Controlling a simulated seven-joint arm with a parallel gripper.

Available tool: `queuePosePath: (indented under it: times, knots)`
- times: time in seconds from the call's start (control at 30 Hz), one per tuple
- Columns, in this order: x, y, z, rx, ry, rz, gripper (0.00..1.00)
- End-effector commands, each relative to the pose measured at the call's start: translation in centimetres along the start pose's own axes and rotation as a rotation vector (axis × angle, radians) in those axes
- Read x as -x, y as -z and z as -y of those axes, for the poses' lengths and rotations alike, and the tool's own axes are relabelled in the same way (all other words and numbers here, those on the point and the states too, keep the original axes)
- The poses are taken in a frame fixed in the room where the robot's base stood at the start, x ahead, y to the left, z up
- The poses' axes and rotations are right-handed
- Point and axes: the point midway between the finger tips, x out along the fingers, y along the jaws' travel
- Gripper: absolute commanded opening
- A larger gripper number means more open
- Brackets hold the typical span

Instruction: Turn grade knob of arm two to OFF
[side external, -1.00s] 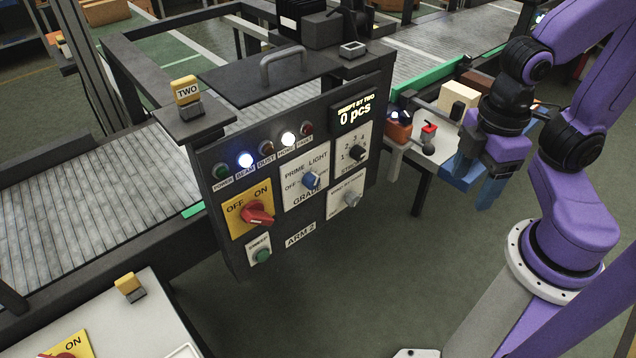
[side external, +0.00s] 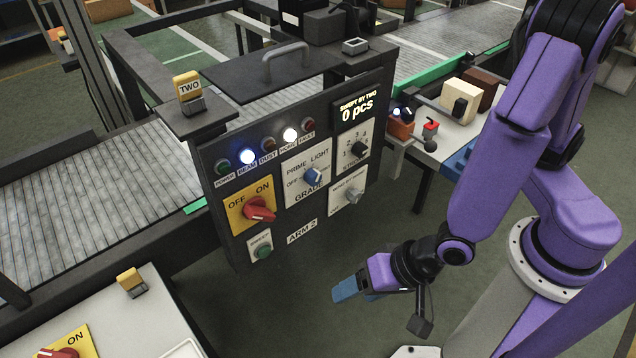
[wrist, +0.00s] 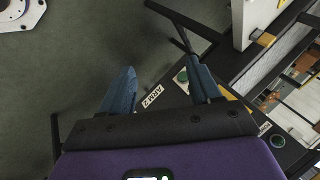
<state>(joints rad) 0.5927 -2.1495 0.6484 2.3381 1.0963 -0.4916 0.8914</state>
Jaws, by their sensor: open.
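The blue grade knob (side external: 313,176) sits on a white plate (side external: 295,191) marked PRIME, LIGHT, OFF and GRADE, in the middle of the ARM 2 panel (side external: 234,170). Its exact pointer setting is too small to tell. My gripper (side external: 345,290) is in front of the panel, below and to the right of the knob, well apart from it. Its blue fingers point left and are open and empty. In the wrist view the fingers (wrist: 160,85) are spread over the floor, with the ARM 2 label (wrist: 154,96) between them.
A red ON/OFF switch (side external: 259,208), a green sweep button (side external: 263,251), a black stroke knob (side external: 358,148) and a grey knob (side external: 353,196) surround the grade knob. A white bench (side external: 90,315) stands at lower left. The floor before the panel is clear.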

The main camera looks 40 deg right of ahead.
Motion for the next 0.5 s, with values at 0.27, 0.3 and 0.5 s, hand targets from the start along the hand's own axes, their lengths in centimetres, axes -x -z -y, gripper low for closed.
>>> queuePosePath:
  times: [0.27,0.3,0.5]
  knots:
    - [-3.0,5.2,-3.9,-0.273,0.17,-0.495,0.63]
    - [-2.8,6.1,-4.4,-0.294,0.215,-0.568,0.63]
    - [-0.5,9.3,-5.9,-0.333,0.457,-0.845,0.63]
